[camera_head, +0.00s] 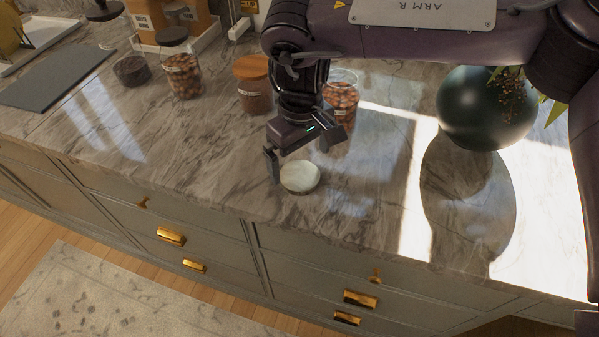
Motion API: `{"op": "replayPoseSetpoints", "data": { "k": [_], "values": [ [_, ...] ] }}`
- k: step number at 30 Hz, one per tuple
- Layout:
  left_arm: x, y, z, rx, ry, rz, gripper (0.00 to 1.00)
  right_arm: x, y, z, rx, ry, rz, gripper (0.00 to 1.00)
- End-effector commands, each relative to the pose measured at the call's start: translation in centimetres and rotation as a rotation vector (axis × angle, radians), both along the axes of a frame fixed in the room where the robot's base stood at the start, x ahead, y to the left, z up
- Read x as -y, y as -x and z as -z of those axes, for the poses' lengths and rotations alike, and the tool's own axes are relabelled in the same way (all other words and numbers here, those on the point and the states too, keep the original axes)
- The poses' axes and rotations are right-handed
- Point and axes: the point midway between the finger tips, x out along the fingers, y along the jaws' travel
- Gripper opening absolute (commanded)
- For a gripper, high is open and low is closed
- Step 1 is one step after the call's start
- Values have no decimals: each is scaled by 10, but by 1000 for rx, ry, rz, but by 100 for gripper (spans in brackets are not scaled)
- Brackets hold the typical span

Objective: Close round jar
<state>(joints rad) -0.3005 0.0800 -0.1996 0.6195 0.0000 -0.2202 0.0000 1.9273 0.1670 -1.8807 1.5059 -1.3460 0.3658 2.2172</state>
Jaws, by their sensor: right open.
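A pale round lid (300,177) lies flat on the marble counter near its front edge. My right gripper (300,158) is open just above and behind the lid, one finger at the lid's left side. I cannot tell whether it touches the lid. A round glass jar (342,97) of brown nuts stands just behind my gripper, its rim showing no lid. My right wrist hides part of the jar. My left gripper is not in view.
A wooden-lidded jar (253,85), a dark-lidded jar (183,75) and a small dark bowl (131,70) stand to the left. A dark round vase (486,108) with a plant stands at right. The counter (215,165) is clear left of the lid.

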Motion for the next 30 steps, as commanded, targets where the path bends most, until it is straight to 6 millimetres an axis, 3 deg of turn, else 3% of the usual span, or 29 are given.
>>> {"op": "replayPoseSetpoints", "data": {
  "k": [3,9,20,30],
  "values": [
    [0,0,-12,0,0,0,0,1,3,16,-5,4,-1,100],
    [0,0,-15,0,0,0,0,0,3,40,-2,2,0,100],
    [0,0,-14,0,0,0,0,0,2,43,-1,1,0,100],
    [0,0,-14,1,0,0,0,0,2,42,-1,1,0,57]
  ]
}}
